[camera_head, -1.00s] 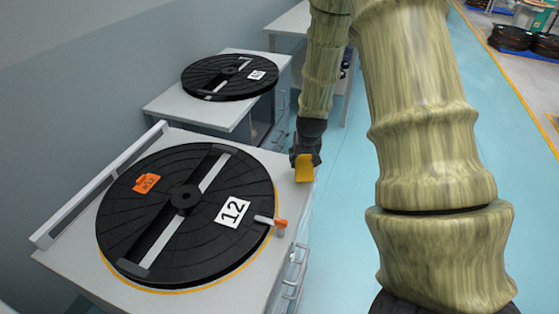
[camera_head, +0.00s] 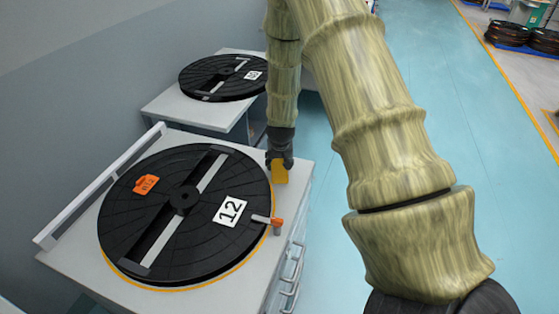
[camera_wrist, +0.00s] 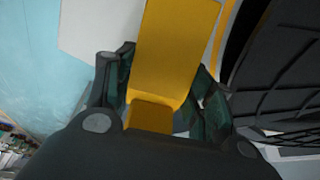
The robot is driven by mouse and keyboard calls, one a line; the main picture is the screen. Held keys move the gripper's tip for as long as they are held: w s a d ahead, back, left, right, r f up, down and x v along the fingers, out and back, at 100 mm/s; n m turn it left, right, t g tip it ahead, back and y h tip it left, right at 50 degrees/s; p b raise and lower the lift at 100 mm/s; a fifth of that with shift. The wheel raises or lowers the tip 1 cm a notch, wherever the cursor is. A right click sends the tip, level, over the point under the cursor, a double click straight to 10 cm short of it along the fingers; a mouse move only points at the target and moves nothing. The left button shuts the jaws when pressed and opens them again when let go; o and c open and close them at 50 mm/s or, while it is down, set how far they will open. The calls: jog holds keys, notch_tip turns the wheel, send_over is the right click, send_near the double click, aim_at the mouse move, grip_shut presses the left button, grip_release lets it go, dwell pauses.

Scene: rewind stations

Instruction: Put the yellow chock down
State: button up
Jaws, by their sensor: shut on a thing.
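The yellow chock (camera_head: 280,174) is held in my gripper (camera_head: 279,163) at the far right corner of the nearer grey cabinet top (camera_head: 296,190). In the wrist view the chock (camera_wrist: 172,50) stands out between the two dark fingers of my gripper (camera_wrist: 165,95), which are shut on it. The chock is beside the black reel marked 12 (camera_head: 125,215), just right of its rim. I cannot tell whether its lower end touches the top.
An orange-tipped lever (camera_head: 277,222) sits at the reel's right edge. An orange tag (camera_head: 146,184) lies on the reel. A white rail (camera_head: 100,187) runs along the left. Another reel (camera_head: 205,85) lies on a cabinet behind. The blue floor at right is open.

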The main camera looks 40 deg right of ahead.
jog(key=shift+a, duration=0.1)
jog(key=o, duration=1.2)
jog(key=shift+o, duration=0.2)
